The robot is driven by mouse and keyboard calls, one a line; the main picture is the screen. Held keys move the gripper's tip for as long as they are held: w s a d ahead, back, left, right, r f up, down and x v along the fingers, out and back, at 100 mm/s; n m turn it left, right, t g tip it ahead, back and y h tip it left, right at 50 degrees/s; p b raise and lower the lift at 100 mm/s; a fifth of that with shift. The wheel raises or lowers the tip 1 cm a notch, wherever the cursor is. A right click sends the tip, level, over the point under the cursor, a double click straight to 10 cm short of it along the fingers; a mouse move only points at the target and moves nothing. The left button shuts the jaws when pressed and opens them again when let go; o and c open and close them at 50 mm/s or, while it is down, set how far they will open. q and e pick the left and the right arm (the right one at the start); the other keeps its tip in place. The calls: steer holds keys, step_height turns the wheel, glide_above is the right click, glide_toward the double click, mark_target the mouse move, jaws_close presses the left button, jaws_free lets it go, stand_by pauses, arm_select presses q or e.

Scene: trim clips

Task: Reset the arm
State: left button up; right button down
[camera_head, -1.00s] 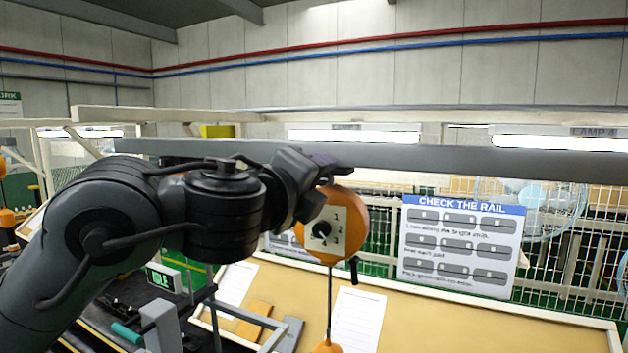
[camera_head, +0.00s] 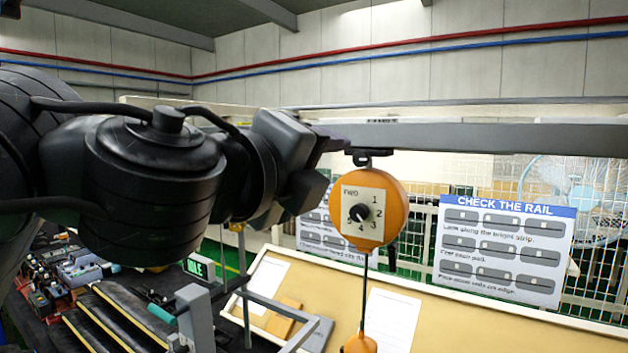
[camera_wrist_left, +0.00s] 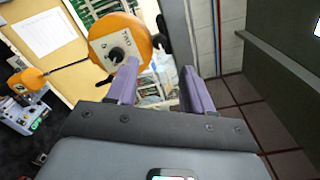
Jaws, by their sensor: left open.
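My left arm reaches in from the left of the head view, with its left gripper (camera_head: 328,143) held up beside the grey overhead rail (camera_head: 480,137). In the left wrist view the gripper (camera_wrist_left: 160,72) shows two purple fingers, spread apart with nothing between them. A round orange hanging unit (camera_head: 369,208) with a numbered dial hangs under the rail, just right of the gripper. In the wrist view the orange unit (camera_wrist_left: 118,42) lies beyond the left finger; whether they touch cannot be told. My right gripper is not in view.
A "CHECK THE RAIL" sign (camera_head: 503,250) hangs on the mesh fence at right. Below are a tan board (camera_head: 450,331) with paper sheets, a green "IDLE" display (camera_head: 199,268) and a cluttered dark bench at left. A fan (camera_head: 558,196) stands behind the fence.

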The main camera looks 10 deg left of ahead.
arm_select(q)
steer(key=shift+s+a, duration=0.3)
steer(key=shift+s, duration=0.3)
